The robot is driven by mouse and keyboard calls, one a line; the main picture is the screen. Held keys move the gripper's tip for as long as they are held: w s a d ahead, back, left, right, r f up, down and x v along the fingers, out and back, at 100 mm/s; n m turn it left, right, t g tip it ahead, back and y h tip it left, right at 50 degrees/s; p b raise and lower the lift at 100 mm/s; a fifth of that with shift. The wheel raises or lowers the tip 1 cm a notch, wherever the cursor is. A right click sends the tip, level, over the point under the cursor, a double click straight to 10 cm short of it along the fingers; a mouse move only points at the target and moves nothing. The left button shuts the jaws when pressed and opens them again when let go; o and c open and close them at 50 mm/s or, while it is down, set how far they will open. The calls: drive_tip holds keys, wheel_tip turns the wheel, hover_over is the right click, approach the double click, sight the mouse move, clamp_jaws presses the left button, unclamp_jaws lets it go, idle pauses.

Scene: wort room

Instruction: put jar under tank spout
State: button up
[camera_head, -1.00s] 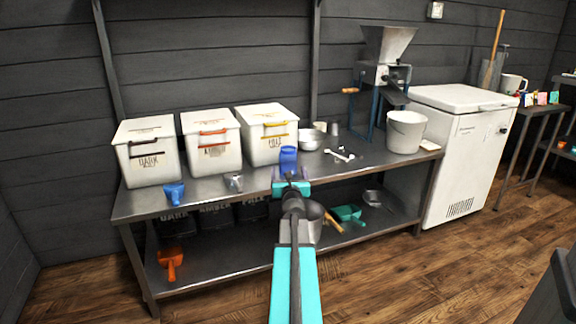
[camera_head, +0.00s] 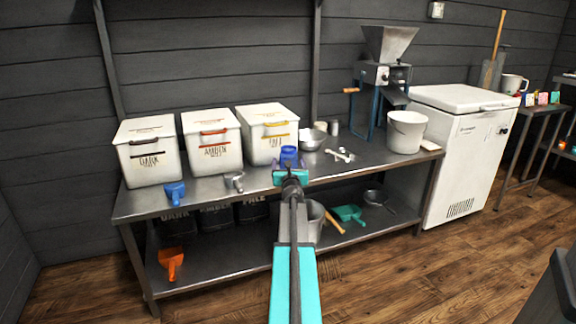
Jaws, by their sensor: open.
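My gripper (camera_head: 290,172) is open over the front edge of the steel bench (camera_head: 250,183). A blue cup-like object (camera_head: 289,153) stands directly beyond the fingers in this view, its lower part hidden by them. I cannot tell whether the fingers touch it or whether it is between them. I cannot make out for sure which object is the jar. Two small containers, one pale (camera_head: 320,127) and one grey (camera_head: 334,128), stand at the back of the bench. No tank with a spout is recognisable.
White malt bins (camera_head: 150,165) line the left of the bench. A blue scoop (camera_head: 175,192) and a metal scoop (camera_head: 234,181) lie near its front edge. A chest freezer (camera_head: 465,150) stands beyond.

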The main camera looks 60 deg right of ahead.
drive_tip(key=shift+w+d, duration=0.15)
drive_tip(key=shift+d, duration=0.05)
idle(0.3)
drive_tip(key=shift+f+x, duration=0.15)
drive_tip(key=shift+x, duration=0.55)
drive_tip(key=shift+f+x, duration=0.1)
drive_tip(key=shift+x, duration=1.8)
drive_tip(key=shift+c, duration=0.5)
drive_tip(key=c, duration=1.3)
drive_tip(key=shift+r, duration=0.15)
